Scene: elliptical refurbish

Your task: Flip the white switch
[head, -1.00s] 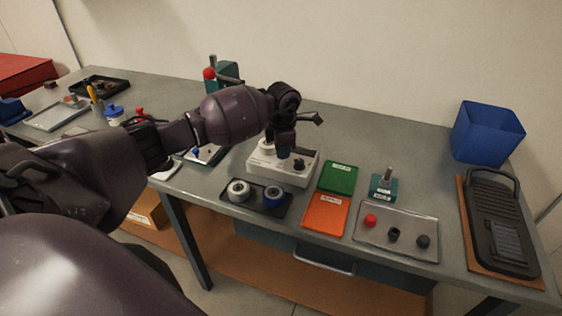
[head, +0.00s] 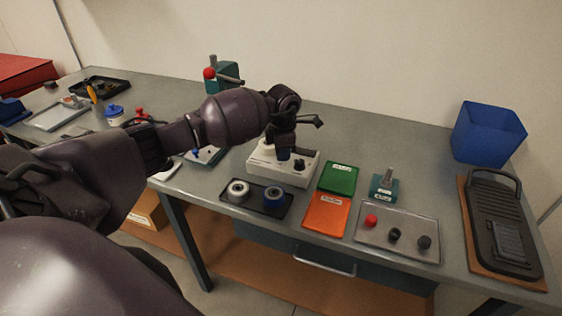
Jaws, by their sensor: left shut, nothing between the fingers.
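A white box-shaped unit (head: 290,177) stands on the grey workbench near the middle of the view. A pale round part (head: 266,147) shows on its top left and a dark knob (head: 299,165) on its top right. I cannot make out clearly which part is the white switch. My left gripper (head: 284,154) points down over the top of the unit, between these two parts, shut and empty. The gripper hides some of the unit's top, and I cannot tell whether it touches. My right gripper is not in view.
A black tray with two rolls (head: 257,208) lies in front of the unit. Green (head: 338,179) and orange (head: 326,214) pads lie to its right, then a clear tray (head: 385,245) with knobs. A blue bin (head: 488,135) stands at the far right. A red-balled lever device (head: 222,75) stands behind my arm.

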